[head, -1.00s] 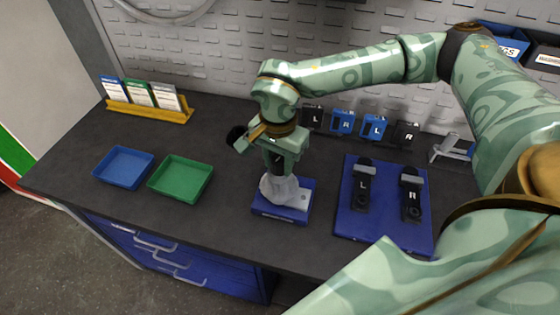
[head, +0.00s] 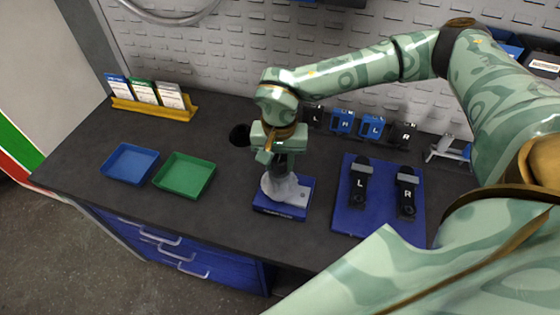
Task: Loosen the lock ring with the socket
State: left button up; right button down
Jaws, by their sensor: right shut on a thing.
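My right gripper (head: 280,155) points down and is shut on a dark tool, likely the socket (head: 280,163), largely covered by the fingers. The socket stands over a grey rounded part (head: 282,187) on a blue fixture (head: 304,205) at the bench's middle. The socket's lower end meets the top of the grey part, or is just above it; I cannot tell which. The lock ring is hidden or too small to make out there. My left gripper is not in view.
A blue tray (head: 116,174) and a green tray (head: 170,189) stand left, before a yellow card holder (head: 150,109). A black round thing (head: 239,135) is behind the gripper. Right, a blue board (head: 347,222) bears L and R pedals; several blocks line the back.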

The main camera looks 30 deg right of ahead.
jog(key=n+p, duration=0.1)
jog(key=n, duration=0.2)
jog(key=shift+s+f+p, duration=0.1)
jog(key=shift+s+p, duration=0.1)
jog(key=shift+p, duration=0.2)
jog(key=shift+f+n, duration=0.1)
jog(key=shift+n, duration=0.3)
jog(key=n+p, duration=0.2)
jog(key=shift+n, duration=0.3)
jog(key=n+p, duration=0.1)
jog(key=n, duration=0.2)
jog(key=shift+p, duration=0.4)
jog(key=shift+n, duration=0.4)
